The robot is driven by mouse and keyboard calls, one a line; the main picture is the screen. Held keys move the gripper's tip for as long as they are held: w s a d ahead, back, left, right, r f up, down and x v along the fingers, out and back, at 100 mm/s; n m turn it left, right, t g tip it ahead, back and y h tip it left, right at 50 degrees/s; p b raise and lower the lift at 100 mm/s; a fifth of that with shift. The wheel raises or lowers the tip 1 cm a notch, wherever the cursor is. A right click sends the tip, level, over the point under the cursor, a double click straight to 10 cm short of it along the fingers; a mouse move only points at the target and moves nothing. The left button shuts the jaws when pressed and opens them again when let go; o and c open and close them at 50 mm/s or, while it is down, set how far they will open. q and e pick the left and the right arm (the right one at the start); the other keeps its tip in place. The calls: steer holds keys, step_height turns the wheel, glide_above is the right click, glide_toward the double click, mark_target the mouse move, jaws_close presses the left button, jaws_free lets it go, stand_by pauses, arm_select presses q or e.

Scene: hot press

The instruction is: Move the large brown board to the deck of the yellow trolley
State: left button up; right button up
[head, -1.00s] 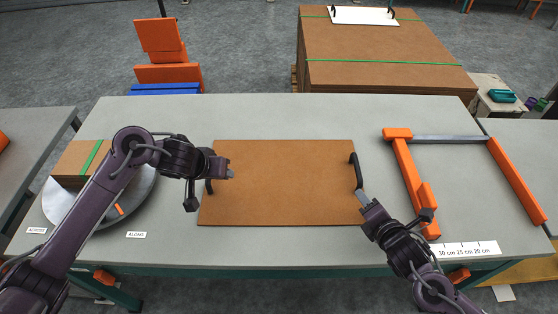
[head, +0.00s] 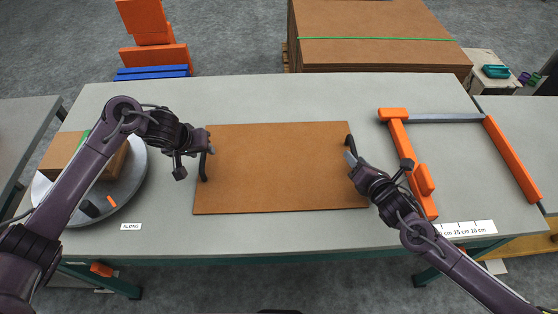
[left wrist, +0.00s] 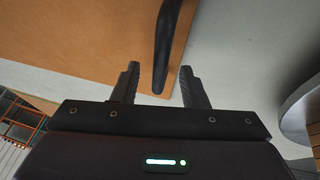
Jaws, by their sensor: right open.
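The large brown board (head: 280,185) lies flat on the grey table. It has a black handle at its left edge (head: 203,168) and another at its right edge (head: 350,142). My left gripper (head: 208,143) is at the left handle. In the left wrist view my left gripper (left wrist: 158,85) is open, with the handle (left wrist: 163,45) in the gap between and beyond its fingertips. My right gripper (head: 351,157) is open at the right handle, and its fingers partly hide it. I cannot identify the trolley for certain; a yellow surface (head: 525,247) shows low at the right.
A round metal turntable (head: 130,180) with a brown block stands at the table's left. An orange and grey frame (head: 398,150) lies right of the board, near a white scale strip (head: 470,229). A board stack (head: 370,35) stands behind the table. Table in front of the board is clear.

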arm_select(q)
steer(key=shift+x, duration=1.35)
arm_select(e)
steer(key=shift+x, duration=1.35)
arm_select(q)
steer(key=shift+c, duration=0.3)
arm_select(e)
steer(key=shift+c, duration=0.2)
arm_select(q)
jaws_close()
arm_select(e)
jaws_close()
arm_select(q)
steer(key=shift+r, duration=0.15)
arm_select(e)
steer(key=shift+r, duration=0.15)
